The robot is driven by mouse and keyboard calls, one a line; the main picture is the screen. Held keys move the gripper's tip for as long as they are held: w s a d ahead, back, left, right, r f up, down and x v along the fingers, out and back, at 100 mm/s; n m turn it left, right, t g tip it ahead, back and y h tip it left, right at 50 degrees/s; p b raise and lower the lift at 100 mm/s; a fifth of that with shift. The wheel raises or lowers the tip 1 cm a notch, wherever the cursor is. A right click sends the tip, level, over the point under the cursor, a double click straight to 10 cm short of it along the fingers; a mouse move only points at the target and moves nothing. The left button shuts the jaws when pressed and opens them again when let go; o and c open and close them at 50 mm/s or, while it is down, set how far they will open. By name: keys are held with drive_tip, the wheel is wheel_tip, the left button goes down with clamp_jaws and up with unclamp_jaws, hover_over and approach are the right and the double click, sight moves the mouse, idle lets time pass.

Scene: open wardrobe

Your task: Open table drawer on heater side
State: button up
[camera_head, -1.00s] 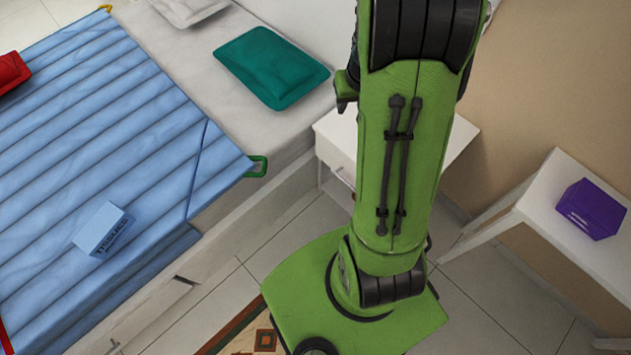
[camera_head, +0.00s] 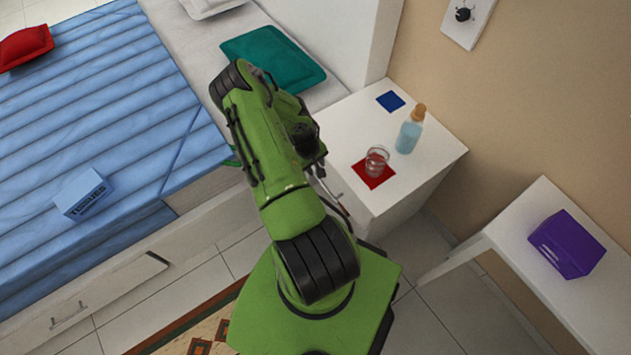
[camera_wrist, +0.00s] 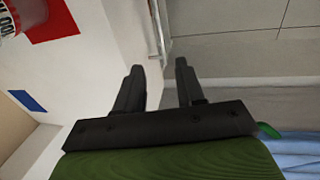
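The white bedside table (camera_head: 405,190) stands right of my arm in the head view. My arm hides most of its front, so I cannot tell there how its drawer stands. In the wrist view the table's white side (camera_wrist: 110,25) is at upper left, and a thin metal bar (camera_wrist: 157,30), which looks like a drawer handle, lies just beyond the fingertips. My gripper (camera_wrist: 160,72) is open and empty, its two fingers apart below the bar and not visibly touching it. The gripper is mostly hidden behind my arm in the head view.
A glass (camera_head: 376,160) on a red mat, a bottle (camera_head: 409,132) and a blue mat (camera_head: 390,101) are on the tabletop. The bed (camera_head: 100,120) lies left. A side table (camera_head: 520,235) with a purple box (camera_head: 567,244) stands right. A white knobbed panel (camera_head: 467,20) is on the wall.

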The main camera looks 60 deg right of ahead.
sight(322, 183)
drive_tip(key=f+b, duration=0.1)
drive_tip(key=f, duration=0.3)
drive_tip(key=s+d+f+b, duration=0.1)
drive_tip(key=f, duration=0.4)
drive_tip(key=d+f+b, duration=0.1)
drive_tip(key=f+b, duration=0.1)
drive_tip(key=f, duration=0.2)
drive_tip(key=shift+s+d+f, duration=0.15)
drive_tip(key=shift+d+f, duration=0.05)
drive_tip(key=shift+f, duration=0.1)
clamp_jaws()
